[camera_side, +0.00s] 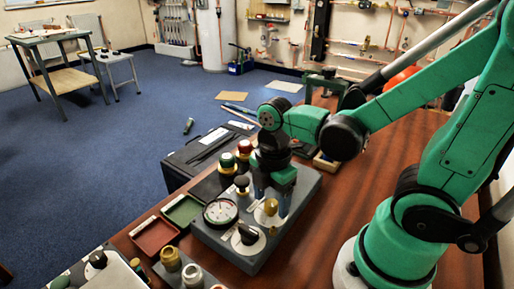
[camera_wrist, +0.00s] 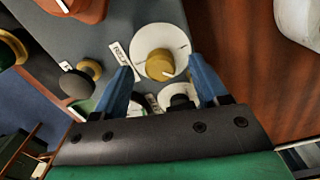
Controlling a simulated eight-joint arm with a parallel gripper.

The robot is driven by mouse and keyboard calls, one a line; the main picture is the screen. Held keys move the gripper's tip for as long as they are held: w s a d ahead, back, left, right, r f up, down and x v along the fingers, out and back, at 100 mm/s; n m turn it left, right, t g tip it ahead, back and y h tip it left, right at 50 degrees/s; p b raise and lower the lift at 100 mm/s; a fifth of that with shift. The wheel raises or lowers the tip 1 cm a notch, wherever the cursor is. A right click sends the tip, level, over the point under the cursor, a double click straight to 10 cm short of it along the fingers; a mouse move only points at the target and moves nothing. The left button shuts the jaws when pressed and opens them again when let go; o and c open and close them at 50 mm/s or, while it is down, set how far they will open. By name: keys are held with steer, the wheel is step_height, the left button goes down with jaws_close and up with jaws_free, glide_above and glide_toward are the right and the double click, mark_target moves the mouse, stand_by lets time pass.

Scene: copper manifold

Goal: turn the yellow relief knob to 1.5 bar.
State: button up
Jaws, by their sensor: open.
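The yellow relief knob (camera_side: 270,207) stands on a white dial plate on top of the grey manifold block (camera_side: 233,256). In the wrist view the yellow knob (camera_wrist: 158,63) shows a pale pointer line toward the lower right; the scale marks are too small to read. My gripper (camera_wrist: 161,66) is open, its two blue fingers to either side of the knob with a gap on both sides. In the side view my gripper (camera_side: 272,200) points down over the knob. I cannot tell how far the fingertips reach down around it.
A round gauge (camera_side: 220,211) and a black knob (camera_side: 247,234) are close by on the block. Red (camera_side: 245,147) and green (camera_side: 228,160) knobs stand behind. A green tray (camera_side: 183,210) and a red tray (camera_side: 145,246) lie left. Bare wooden table (camera_side: 318,235) is right.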

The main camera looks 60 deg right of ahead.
mark_target(267, 201)
steer(key=shift+r, duration=2.65)
steer(key=m, duration=0.1)
steer(key=m+t, duration=0.1)
steer(key=m, duration=0.1)
steer(key=shift+w, duration=0.4)
steer(key=w+m+t, duration=0.1)
steer(key=m+t, duration=0.1)
steer(key=m, duration=0.2)
steer(key=w+r+m+t, duration=0.1)
steer(key=m+t, duration=0.1)
steer(key=m, duration=0.2)
steer(key=w+r+m+t, duration=0.1)
steer(key=m+t, duration=0.1)
steer(key=m, duration=0.2)
steer(key=shift+w+r+m, duration=0.2)
steer(key=shift+w+m, duration=0.2)
